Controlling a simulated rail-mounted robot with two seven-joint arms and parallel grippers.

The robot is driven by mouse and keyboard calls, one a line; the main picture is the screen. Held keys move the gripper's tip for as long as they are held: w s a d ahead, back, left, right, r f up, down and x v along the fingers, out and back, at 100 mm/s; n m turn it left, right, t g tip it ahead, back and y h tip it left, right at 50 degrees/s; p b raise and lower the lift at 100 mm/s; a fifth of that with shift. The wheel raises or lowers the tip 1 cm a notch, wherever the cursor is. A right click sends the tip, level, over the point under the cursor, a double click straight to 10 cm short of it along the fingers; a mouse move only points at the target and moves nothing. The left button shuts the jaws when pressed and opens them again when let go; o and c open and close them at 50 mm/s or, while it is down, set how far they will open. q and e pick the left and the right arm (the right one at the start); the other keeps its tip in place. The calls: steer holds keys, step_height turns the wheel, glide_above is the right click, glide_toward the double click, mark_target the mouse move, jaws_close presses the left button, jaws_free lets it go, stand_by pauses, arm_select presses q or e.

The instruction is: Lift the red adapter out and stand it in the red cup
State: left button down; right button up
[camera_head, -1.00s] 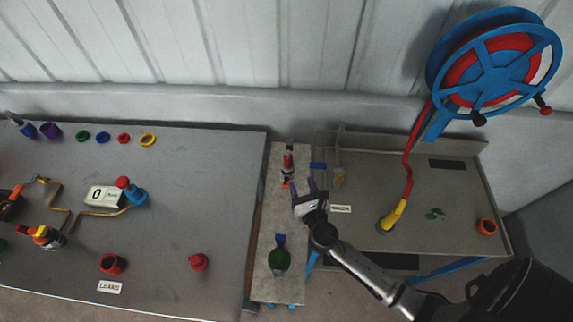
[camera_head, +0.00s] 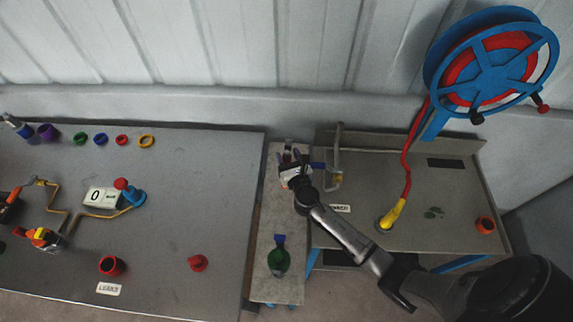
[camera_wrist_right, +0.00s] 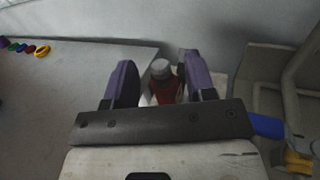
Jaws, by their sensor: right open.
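A red piece with a grey top (camera_wrist_right: 162,80) stands on the narrow middle bench (camera_head: 265,225); I cannot tell for sure whether it is the red adapter. My right gripper (camera_head: 291,156) is open over it in the head view. In the right wrist view, the piece shows between the two purple-sided fingers of the right gripper (camera_wrist_right: 161,75), with gaps to them; its lower part is hidden. A red cup (camera_head: 111,266) stands on the left table behind the LEAKS label. A small red fitting (camera_head: 198,263) stands to its right. My left gripper is not in view.
A green bottle (camera_head: 278,260) stands nearer on the middle bench. The left table (camera_head: 170,190) carries coloured rings, a gauge box (camera_head: 102,197) and brass pipework. The right table (camera_head: 455,200) holds a yellow-ended red hose (camera_head: 393,213), an orange-red cup (camera_head: 485,225) and a blue reel (camera_head: 490,65) behind.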

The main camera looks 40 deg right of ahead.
steer(key=shift+x, duration=0.9)
steer(key=shift+c, duration=0.2)
jaws_close()
